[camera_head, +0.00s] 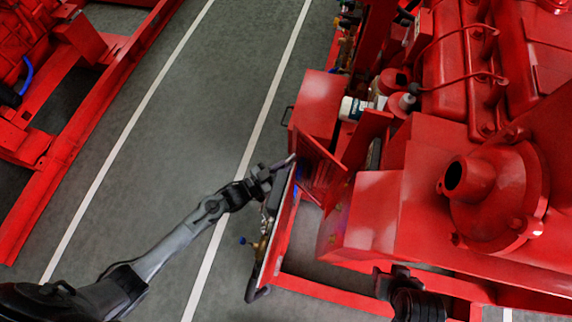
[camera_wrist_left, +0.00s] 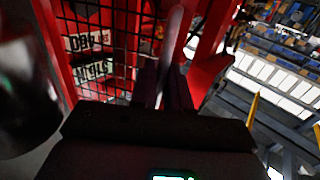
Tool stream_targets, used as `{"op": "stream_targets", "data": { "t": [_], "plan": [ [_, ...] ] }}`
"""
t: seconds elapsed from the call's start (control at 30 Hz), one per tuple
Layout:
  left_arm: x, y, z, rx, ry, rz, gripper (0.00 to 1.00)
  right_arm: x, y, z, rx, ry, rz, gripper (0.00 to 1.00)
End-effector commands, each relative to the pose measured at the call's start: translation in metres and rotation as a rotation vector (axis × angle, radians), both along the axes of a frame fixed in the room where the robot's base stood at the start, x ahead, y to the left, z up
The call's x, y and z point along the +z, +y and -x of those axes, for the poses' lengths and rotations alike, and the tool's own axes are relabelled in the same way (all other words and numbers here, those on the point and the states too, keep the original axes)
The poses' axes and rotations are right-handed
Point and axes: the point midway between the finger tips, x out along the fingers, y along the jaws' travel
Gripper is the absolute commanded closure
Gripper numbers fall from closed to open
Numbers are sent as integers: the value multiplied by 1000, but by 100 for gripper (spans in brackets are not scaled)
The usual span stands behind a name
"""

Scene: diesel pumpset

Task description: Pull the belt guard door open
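The belt guard door (camera_head: 318,168) is a red panel with mesh, standing at an angle beside the red pumpset. In the left wrist view its dark mesh (camera_wrist_left: 103,22) and red frame fill the upper left. A grey bar handle (camera_wrist_left: 172,40) runs up from between the fingers of my left gripper (camera_wrist_left: 164,88). The fingers appear closed around it. In the head view my left gripper (camera_head: 275,172) is at the door's left edge. The dark end of my right arm (camera_head: 402,285) shows at the lower right; its fingers cannot be made out.
The red pumpset (camera_head: 385,215) fills the right side, with a round flanged housing (camera_head: 490,195). A red base rail (camera_head: 325,292) runs along the bottom. Bottles (camera_head: 352,108) stand behind the door.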

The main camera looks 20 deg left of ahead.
Motion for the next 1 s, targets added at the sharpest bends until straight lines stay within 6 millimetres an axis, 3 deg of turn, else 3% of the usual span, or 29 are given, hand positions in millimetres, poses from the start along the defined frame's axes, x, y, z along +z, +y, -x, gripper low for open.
{"op": "stream_targets", "data": {
  "t": [0.1, 0.47, 1.0],
  "plan": [
    [0, -1, 0, -2, 1, 1, 71, 0, -1, 0, 1, 1, 3, 57],
    [0, 2, 3, -1, 1, -1, 71, 1, 0, 0, 2, 0, 2, 57],
    [0, 49, 69, -2, 3, -1, 71, 13, 2, 0, -4, 0, -7, 57]
  ]
}}
